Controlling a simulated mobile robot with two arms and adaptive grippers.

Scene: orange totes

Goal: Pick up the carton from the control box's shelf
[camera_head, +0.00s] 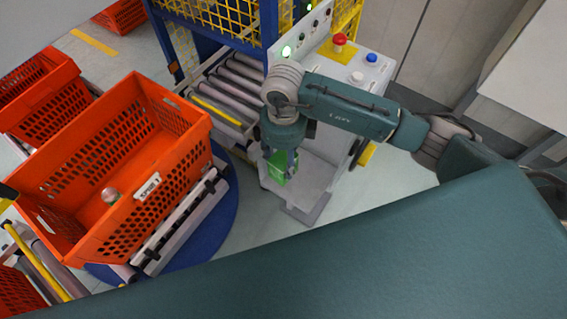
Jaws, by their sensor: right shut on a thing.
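A green carton (276,168) is at the low shelf (312,180) of the grey control box (366,72). My right gripper (280,172) points down over the shelf and is shut on the carton. The gripper and the wrist above it hide part of the carton. I cannot tell whether the carton still touches the shelf. My left gripper is not clearly in view; only a dark piece shows at the left edge.
A large orange tote (60,200) with a small round-topped item (110,195) inside stands on a roller stand at the left. A roller conveyor (232,85) and yellow mesh fence (215,25) stand behind. Grey floor is free right of the shelf.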

